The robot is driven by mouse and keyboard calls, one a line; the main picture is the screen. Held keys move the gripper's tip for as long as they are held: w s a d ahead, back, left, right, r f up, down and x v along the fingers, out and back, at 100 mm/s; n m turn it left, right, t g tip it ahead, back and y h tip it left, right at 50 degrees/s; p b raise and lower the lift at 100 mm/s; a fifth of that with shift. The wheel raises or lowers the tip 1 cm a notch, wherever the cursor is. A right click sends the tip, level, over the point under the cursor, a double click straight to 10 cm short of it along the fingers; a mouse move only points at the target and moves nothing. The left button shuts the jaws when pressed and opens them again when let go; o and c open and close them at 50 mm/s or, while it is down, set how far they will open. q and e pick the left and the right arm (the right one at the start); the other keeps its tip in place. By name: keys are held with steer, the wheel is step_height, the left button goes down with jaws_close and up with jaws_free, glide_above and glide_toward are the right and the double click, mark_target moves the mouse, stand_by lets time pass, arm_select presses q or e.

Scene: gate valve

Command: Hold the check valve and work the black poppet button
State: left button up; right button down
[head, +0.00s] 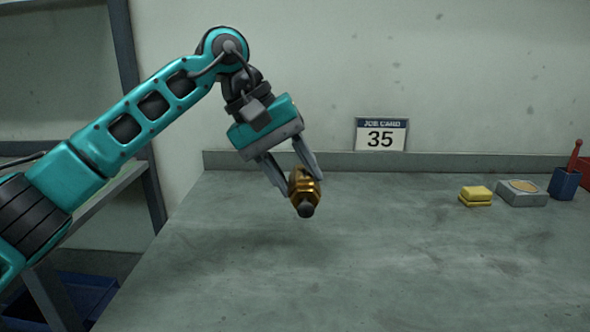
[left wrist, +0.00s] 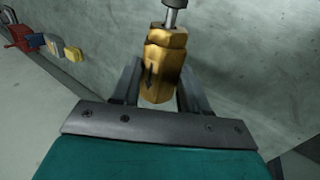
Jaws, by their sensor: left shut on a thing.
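The check valve (head: 302,184) is a brass, faceted body held in the air above the bench. My left gripper (head: 297,185) is shut on it, one finger on each side. In the left wrist view the brass valve (left wrist: 162,62) sits between the fingers, with a dark arrow mark on its face. The black poppet button (head: 306,210) shows as a dark round end at the valve's lower tip in the head view. In the left wrist view a grey stem with a dark tip (left wrist: 174,5) runs out of the top edge. My right gripper is not in view.
The grey bench (head: 400,270) is largely clear. At its right stand yellow blocks (head: 476,196), a grey box (head: 522,192), a blue cup (head: 564,183) with a red-handled tool and a red bin. A job card reading 35 (head: 381,134) stands at the back.

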arm_select(q)
steer(key=shift+f+b, duration=2.15)
steer(key=shift+f, duration=1.15)
steer(key=shift+f+b, duration=0.6)
steer(key=shift+f, duration=0.3)
steer(key=shift+f+b, duration=0.85)
steer(key=shift+f, duration=0.45)
steer(key=shift+f, duration=0.3)
stand_by(0.4)
stand_by(0.8)
